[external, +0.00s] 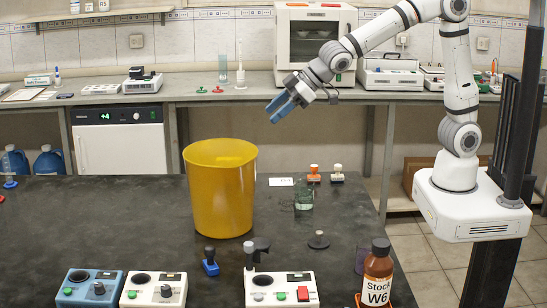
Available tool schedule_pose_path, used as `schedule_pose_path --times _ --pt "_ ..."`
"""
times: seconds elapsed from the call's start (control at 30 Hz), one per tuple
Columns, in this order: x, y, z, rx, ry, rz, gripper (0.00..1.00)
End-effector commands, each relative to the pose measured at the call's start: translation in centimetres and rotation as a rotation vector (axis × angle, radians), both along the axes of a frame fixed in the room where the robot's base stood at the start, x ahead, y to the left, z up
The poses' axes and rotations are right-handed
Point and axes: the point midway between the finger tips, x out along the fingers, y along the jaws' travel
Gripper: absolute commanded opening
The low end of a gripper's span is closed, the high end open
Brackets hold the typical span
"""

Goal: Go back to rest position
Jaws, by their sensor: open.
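My gripper (283,105) is at the end of my white arm, above and behind the dark bench (120,215). It has blue fingers pointing down and to the left. It is open, and I see nothing held in it. It is clear of the bench top and of the objects on it, up and to the right of the large yellow bin (222,190). My arm reaches over from the white base at the right.
A glass beaker (304,195) stands right of the bin. A brown Stock W6 bottle (377,275) stands at the front right. Blue (90,290) and white (153,290) devices line the front. A rear counter (220,96) carries lab equipment.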

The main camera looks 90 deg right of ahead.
Motion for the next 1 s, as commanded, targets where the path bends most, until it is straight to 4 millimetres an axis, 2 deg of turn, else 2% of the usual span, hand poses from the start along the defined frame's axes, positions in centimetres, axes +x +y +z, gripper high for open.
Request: schedule_pose_path --times 0.03,0.17,0.2,0.4,0.5,0.6,0.7,1.0 --pt "-2.8 -1.6 0.7 -0.003 0.034 -0.036 0.46" --pt "-9.8 -4.5 0.7 -0.005 0.151 -0.108 0.46" --pt "-12.1 -5.2 0.5 -0.001 0.186 -0.126 0.46" --pt "-23.1 -7.1 -1.0 0.034 0.368 -0.183 0.46" --pt "-27.3 -7.2 -1.9 0.058 0.440 -0.191 0.46" --pt "-30.2 -7.1 -2.7 0.075 0.491 -0.191 0.46" --pt "-31.6 -7.0 -3.1 0.087 0.518 -0.190 0.46" --pt "-31.9 -6.9 -3.3 0.089 0.525 -0.189 0.46"
